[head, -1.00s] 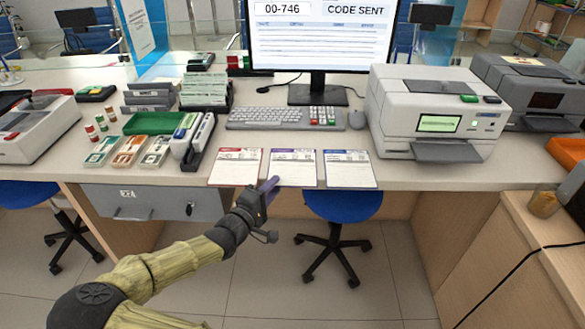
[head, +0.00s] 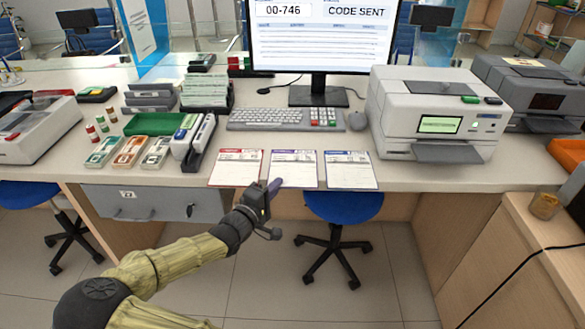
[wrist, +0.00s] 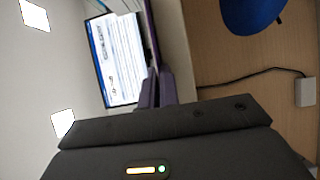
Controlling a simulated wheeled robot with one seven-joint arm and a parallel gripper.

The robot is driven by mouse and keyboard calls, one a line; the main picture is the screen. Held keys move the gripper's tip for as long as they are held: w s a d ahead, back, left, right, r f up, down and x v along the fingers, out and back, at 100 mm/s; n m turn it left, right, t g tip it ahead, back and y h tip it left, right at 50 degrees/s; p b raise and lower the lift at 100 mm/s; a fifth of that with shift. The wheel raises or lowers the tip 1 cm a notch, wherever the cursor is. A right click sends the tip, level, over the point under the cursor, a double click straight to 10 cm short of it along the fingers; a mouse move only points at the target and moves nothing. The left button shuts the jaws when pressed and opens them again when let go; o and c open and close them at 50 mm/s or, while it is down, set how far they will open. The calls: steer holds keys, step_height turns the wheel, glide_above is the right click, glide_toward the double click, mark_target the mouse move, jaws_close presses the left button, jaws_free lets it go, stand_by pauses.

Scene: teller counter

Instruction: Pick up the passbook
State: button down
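My gripper (head: 266,199) is just off the counter's front edge, in front of the red- and purple-headed forms. In the wrist view its two fingers (wrist: 154,91) are close together on a thin, dark purple strip (wrist: 152,35), which looks like the passbook seen edge-on. It sticks out beyond the fingertips and leaves the top of that view. In the head view the passbook (head: 274,186) shows as a small purple piece at the fingers, tilted up to the right, overlapping the edge of the purple-headed form. Its cover cannot be read.
Three forms, red (head: 236,168), purple (head: 294,166) and blue (head: 350,170), lie along the front edge. A keyboard (head: 278,118), monitor (head: 320,42) and printer (head: 436,112) stand behind. A blue stool (head: 343,206) is below. The floor in front is free.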

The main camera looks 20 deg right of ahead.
step_height(320, 180, up, 10)
steer(key=shift+p, duration=1.1)
